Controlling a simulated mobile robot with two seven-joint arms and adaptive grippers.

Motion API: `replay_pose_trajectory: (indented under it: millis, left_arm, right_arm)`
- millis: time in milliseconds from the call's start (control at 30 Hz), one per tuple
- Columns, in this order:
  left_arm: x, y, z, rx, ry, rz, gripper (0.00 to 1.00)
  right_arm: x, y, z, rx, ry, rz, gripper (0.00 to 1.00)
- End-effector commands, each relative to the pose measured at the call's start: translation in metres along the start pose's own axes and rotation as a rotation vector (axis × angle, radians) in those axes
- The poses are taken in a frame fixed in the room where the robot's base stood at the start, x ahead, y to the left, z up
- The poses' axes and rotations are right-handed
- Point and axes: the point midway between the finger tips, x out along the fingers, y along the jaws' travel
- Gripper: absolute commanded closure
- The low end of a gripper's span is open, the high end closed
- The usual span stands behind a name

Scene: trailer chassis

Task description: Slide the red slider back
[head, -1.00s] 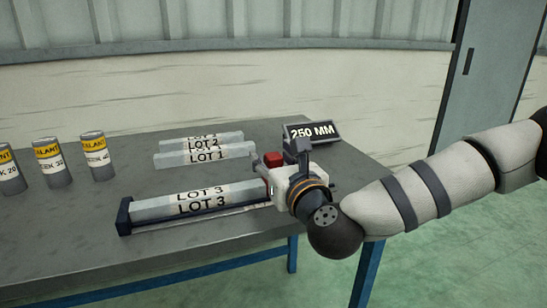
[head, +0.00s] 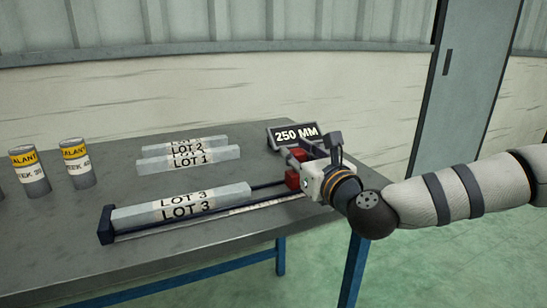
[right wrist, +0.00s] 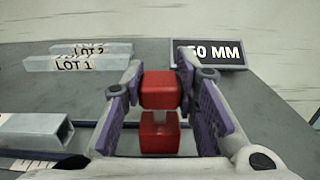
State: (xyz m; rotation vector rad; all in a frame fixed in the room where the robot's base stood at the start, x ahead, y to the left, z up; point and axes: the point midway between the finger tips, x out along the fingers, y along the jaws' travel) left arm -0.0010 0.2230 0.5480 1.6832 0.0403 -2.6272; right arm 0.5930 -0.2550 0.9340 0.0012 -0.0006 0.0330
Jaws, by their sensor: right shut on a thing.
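The red slider (head: 292,179) sits on the dark rails near their right end. A gap of bare rail separates it from the grey LOT 3 tube (head: 182,204), which lies in the jig against the dark end stop (head: 106,224). My right gripper (head: 299,156) is shut on the slider's upper red block. In the right wrist view the red block (right wrist: 160,90) is between the two fingers, with more red below it. The gripper partly hides the slider in the head view. My left gripper is not in view.
A black 250 MM sign (head: 294,134) stands behind the gripper near the table's back right. Tubes marked LOT 1 (head: 188,160) and LOT 2 lie behind the jig. Sealant cans (head: 76,165) stand at left. The table (head: 190,262) is bare in front.

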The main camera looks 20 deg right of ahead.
Motion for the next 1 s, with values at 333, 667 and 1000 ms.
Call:
replay_pose_trajectory:
  millis: [333, 667, 1000]
  left_arm:
    - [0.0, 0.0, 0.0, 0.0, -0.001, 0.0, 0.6]
    - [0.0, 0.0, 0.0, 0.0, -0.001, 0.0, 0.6]
    - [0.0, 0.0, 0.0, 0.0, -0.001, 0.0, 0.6]
  right_arm:
    - [0.0, -0.009, 0.0, -0.001, 0.0, -0.004, 1.0]
    - [0.0, -0.008, 0.0, -0.001, 0.0, -0.002, 0.52]
    - [-0.047, -0.009, 0.0, 0.003, 0.0, -0.001, 0.52]
